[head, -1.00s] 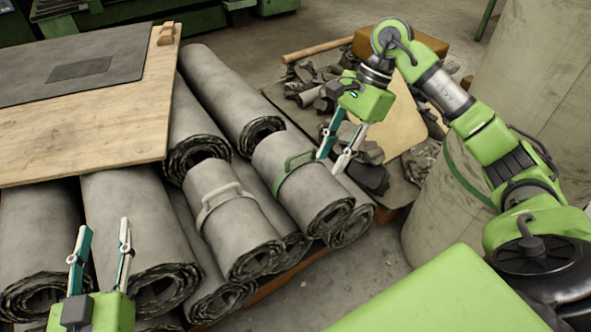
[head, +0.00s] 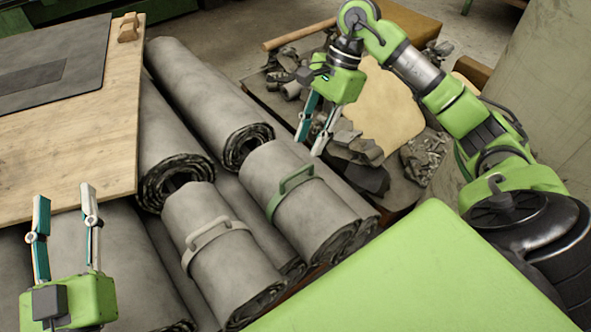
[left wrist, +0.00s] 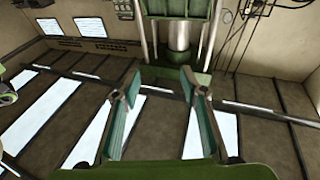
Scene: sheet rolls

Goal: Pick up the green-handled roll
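The green-handled roll (head: 318,217) is a grey rolled sheet with a green strap handle (head: 287,190) around it, lying at the right of the pile in the head view. My right gripper (head: 308,147) is open and empty, its fingers pointing down just above and behind the green handle, apart from it. My left gripper (head: 65,193) is open and empty at the lower left, fingers pointing up, in front of the wooden board. In the left wrist view its two fingers (left wrist: 157,90) are spread with nothing between them.
A similar roll with a pale grey handle (head: 215,237) lies left of the green-handled one. Several plain rolls (head: 205,90) lie around them. A wooden board with a dark sheet (head: 50,75) covers the left. Scraps and a wooden rod (head: 300,33) lie behind my right gripper.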

